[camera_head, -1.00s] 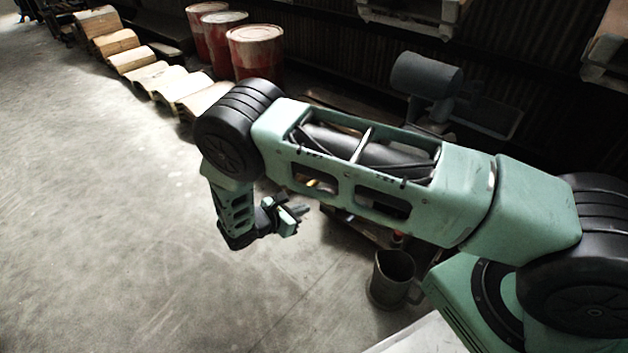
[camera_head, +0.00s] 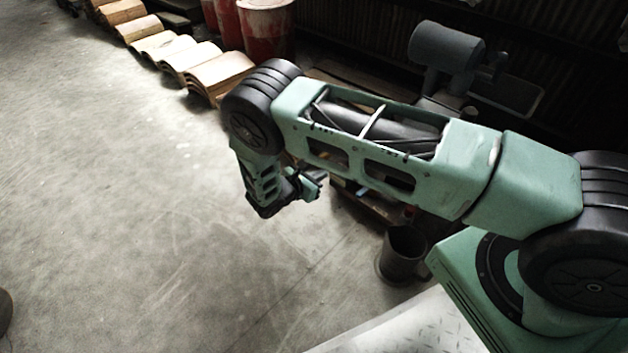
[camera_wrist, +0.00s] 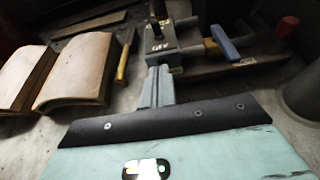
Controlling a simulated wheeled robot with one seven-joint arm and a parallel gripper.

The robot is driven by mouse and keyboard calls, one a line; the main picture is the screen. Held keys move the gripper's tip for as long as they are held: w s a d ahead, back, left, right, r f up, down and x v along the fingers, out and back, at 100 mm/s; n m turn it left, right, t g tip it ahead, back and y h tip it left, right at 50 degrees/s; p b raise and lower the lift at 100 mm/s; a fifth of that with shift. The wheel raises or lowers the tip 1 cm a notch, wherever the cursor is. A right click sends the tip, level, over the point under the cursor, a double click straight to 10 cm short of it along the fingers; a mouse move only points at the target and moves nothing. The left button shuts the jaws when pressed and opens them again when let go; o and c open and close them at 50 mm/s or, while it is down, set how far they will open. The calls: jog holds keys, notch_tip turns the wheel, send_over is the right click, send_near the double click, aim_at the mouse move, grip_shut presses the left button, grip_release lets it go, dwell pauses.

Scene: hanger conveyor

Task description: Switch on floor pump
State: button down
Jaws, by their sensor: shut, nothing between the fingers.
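In the wrist view a grey box (camera_wrist: 161,40) with pale lettering, hard to read, sits on a dark base just beyond my gripper (camera_wrist: 161,72). A blue lever handle (camera_wrist: 224,42) sticks out on its right. I cannot tell whether the box touches my fingertips. My gripper is shut and empty. In the head view my gripper (camera_head: 318,180) hangs low over the floor beside the low dark base, largely hidden by my arm. A dark grey cylindrical machine (camera_head: 446,46) stands behind my arm; I cannot tell whether it is the pump.
A yellow-handled tool (camera_wrist: 125,58) and curved wooden pieces (camera_wrist: 75,75) lie left of the box. A red cap (camera_wrist: 287,27) is at right. A dark bucket (camera_head: 402,255) stands near my base. Red drums (camera_head: 266,28) stand at the back.

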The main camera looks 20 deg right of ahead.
jog(key=w+d+b, duration=0.3)
jog(key=d+b, duration=0.1)
jog(key=d, duration=0.3)
jog(key=shift+d, duration=0.35)
jog(key=shift+r, duration=0.15)
